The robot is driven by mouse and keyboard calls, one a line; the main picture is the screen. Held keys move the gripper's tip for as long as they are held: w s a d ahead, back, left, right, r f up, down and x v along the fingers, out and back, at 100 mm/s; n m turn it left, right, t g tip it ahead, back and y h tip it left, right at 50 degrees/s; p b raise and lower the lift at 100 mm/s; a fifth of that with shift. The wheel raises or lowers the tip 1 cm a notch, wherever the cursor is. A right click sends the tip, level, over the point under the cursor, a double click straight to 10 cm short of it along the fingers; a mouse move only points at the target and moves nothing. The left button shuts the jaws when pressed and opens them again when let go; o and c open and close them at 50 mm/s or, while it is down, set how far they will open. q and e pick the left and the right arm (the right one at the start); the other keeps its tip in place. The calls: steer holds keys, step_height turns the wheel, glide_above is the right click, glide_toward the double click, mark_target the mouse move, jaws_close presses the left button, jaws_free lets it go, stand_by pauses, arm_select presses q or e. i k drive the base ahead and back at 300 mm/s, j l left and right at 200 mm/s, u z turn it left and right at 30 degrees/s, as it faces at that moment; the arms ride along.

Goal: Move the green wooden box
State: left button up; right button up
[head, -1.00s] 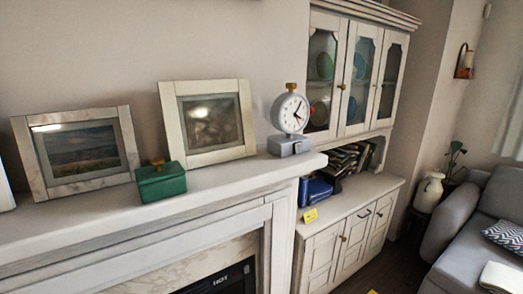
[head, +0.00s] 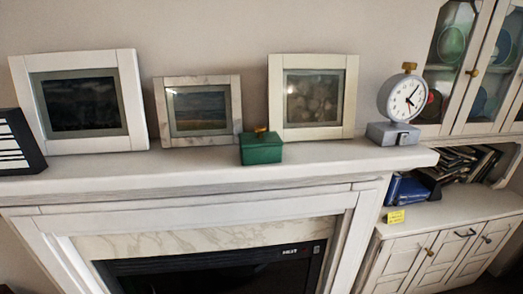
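The green wooden box (head: 262,151) sits on the white mantel shelf (head: 330,159) above the fireplace. It has a small gold-coloured knob or clasp (head: 261,131) on top. It stands near the shelf's front edge, in front of the gap between two framed pictures. Neither of my grippers is in the head view, and nothing is touching the box from the front.
Framed pictures (head: 207,106) lean along the wall behind the box. A clock (head: 400,101) stands at the shelf's right end, and a black-and-white object (head: 17,143) at the left. A fireplace (head: 210,268) is below. A cabinet with books and a blue item (head: 405,189) is right.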

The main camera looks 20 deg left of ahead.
mark_target(250, 156)
steer(key=l+u, duration=0.85)
steer(key=k+l+u, duration=0.1)
steer(key=l+u, duration=0.15)
steer(key=u, duration=0.2)
steer(key=k+l+u, duration=0.15)
steer(key=l+u, duration=0.25)
steer(key=j, duration=0.1)
